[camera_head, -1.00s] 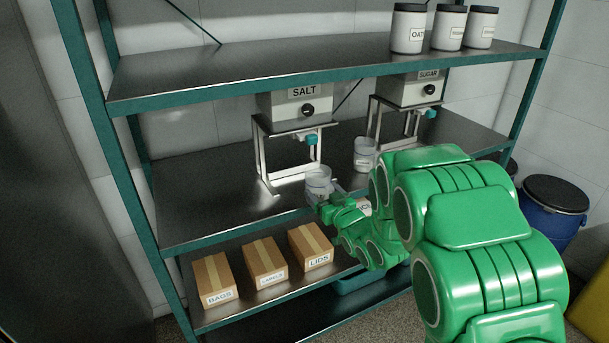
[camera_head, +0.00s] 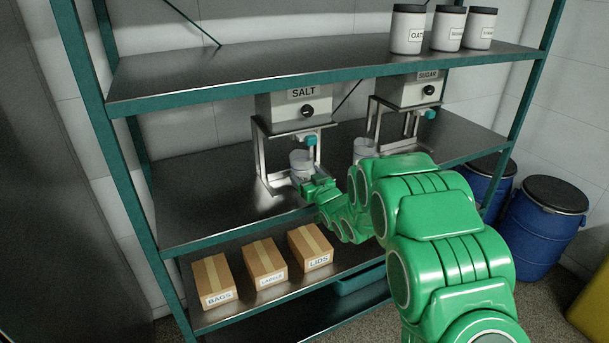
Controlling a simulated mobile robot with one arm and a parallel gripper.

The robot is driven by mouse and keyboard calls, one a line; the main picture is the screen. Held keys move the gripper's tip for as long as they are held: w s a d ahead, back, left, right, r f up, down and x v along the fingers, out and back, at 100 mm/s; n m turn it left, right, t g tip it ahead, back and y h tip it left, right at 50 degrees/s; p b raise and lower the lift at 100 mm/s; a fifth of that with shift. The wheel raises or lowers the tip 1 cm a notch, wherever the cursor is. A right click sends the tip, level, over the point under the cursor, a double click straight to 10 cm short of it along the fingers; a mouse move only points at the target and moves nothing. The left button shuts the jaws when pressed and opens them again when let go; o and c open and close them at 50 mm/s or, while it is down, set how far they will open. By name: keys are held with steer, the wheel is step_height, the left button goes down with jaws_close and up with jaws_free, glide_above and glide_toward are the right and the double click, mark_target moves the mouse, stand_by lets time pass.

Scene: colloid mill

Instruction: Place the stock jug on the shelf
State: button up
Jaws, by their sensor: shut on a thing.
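My gripper (camera_head: 306,182) is shut on a clear jug (camera_head: 301,160) with a pale label. It holds the jug upright, just under the spout of the salt dispenser (camera_head: 297,103), over the middle shelf (camera_head: 213,200). I cannot tell whether the jug touches the shelf. A second clear jug (camera_head: 364,149) stands on the middle shelf near the sugar dispenser (camera_head: 412,90), partly hidden by my green arm. The label on the held jug is too small to read.
The upper shelf (camera_head: 230,77) bears several white jars (camera_head: 408,32) at the right. The lower shelf (camera_head: 255,305) bears boxes marked bags (camera_head: 214,280), labels (camera_head: 264,262) and lids (camera_head: 310,247). Blue drums (camera_head: 541,218) stand at the right. The middle shelf's left part is clear.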

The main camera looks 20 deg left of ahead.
steer(key=shift+x, duration=0.8)
steer(key=shift+f, duration=0.2)
steer(key=o, duration=1.1)
steer(key=shift+s, duration=0.1)
steer(key=shift+r, duration=0.2)
steer(key=v, duration=1.2)
steer(key=shift+d, duration=0.15)
